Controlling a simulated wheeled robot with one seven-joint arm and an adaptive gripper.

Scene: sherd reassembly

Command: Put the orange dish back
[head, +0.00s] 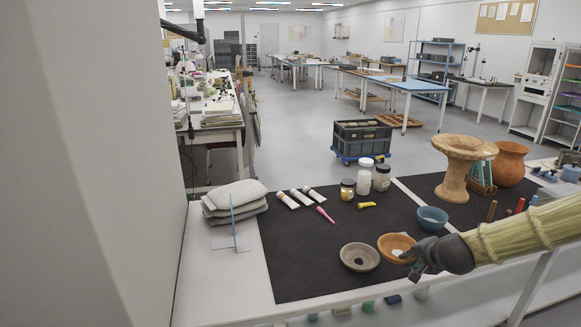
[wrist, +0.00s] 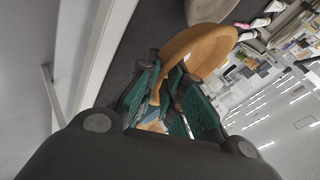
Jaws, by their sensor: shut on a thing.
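In the wrist view the orange dish (wrist: 200,45) shows between the fingers (wrist: 172,100), tilted in that view. I cannot tell whether it touches the mat. A grey-beige dish (head: 360,257) with a dark spot inside sits just left of it; it also shows in the wrist view (wrist: 203,10).
A blue bowl (head: 432,218) stands close behind my gripper. A tall clay stand (head: 456,180) and a round orange pot (head: 510,165) are at the back right. The mat's front left is clear.

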